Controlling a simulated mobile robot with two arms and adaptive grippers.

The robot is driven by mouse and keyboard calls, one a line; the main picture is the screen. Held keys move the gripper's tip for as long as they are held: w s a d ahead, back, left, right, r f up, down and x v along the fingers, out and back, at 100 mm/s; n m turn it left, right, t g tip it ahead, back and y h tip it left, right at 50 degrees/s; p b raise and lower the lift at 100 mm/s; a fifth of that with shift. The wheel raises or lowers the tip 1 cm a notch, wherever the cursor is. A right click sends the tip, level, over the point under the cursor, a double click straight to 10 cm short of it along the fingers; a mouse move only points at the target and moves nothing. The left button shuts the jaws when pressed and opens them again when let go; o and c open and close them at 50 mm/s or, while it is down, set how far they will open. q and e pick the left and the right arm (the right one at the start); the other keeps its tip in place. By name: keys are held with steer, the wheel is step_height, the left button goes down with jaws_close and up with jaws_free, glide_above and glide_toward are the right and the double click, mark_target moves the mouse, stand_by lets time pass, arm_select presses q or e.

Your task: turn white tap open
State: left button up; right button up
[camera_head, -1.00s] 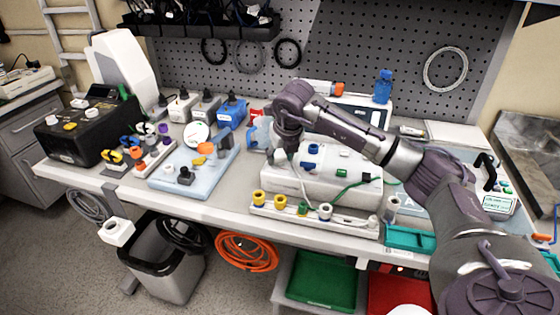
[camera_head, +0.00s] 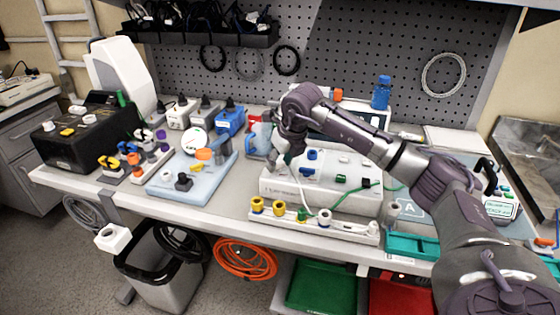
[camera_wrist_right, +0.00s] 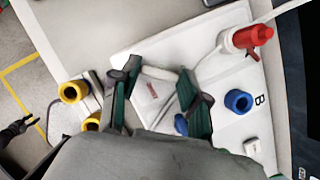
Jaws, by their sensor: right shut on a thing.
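My right gripper (camera_head: 286,150) is over the left end of the white pump box (camera_head: 330,189). In the right wrist view its green-padded fingers (camera_wrist_right: 157,96) stand apart on either side of a pale bar, which looks like the white tap's handle (camera_wrist_right: 158,73). The gripper is shut on it; the fingers and wrist hide part of the tap, so its exact angle is unclear. A red tap (camera_wrist_right: 250,38) and a blue round port (camera_wrist_right: 238,102) are on the white surface right of the fingers. My left gripper is not in view.
A white line (camera_head: 300,190) curves down in front of the box to a strip with yellow ports (camera_head: 257,204). A pale blue board (camera_head: 190,176) lies left of the gripper. A teal tray (camera_head: 410,245) is at front right. The bench front between board and strip is clear.

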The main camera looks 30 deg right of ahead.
steer(key=o, duration=1.1)
steer(key=shift+o, duration=0.2)
steer(key=shift+r, duration=0.1)
steer(key=v, duration=1.2)
